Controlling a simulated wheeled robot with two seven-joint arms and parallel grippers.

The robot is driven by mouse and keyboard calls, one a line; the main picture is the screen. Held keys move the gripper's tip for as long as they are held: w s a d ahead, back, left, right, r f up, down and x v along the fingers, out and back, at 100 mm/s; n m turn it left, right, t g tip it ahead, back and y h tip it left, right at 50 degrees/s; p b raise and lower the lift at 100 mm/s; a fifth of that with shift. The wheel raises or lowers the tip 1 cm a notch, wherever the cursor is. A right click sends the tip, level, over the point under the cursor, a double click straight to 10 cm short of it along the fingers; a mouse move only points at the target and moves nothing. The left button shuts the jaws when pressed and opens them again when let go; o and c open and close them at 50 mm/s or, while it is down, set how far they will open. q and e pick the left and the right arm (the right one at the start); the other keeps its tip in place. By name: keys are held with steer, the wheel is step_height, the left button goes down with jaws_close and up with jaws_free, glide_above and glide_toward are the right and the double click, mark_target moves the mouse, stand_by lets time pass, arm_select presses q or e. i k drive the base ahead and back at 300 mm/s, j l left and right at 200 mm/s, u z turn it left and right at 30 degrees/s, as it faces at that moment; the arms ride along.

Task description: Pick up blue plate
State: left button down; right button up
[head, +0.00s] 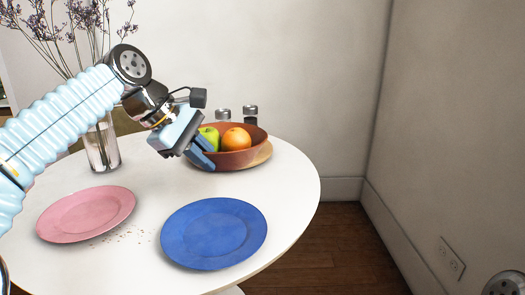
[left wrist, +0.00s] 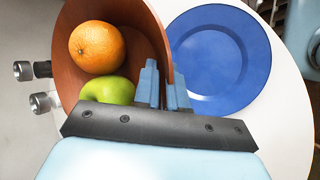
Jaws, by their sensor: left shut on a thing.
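The blue plate (head: 213,233) lies flat on the white round table near its front right edge. It also shows in the left wrist view (left wrist: 215,62), right of the brown bowl (left wrist: 76,22). My left gripper (head: 205,156) is at the near side of the bowl (head: 240,159), behind and above the plate and apart from it. In the left wrist view, its fingers (left wrist: 163,82) straddle the bowl's rim, one inside and one outside, shut on it. My right gripper is not in view.
A pink plate (head: 86,213) lies left, crumbs (head: 125,235) between the plates. A glass vase (head: 101,148) and two shakers (head: 250,114) stand behind.

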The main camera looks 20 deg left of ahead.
mark_target(211, 234)
steer(key=k+l, duration=0.7)
steer(key=k, duration=0.2)
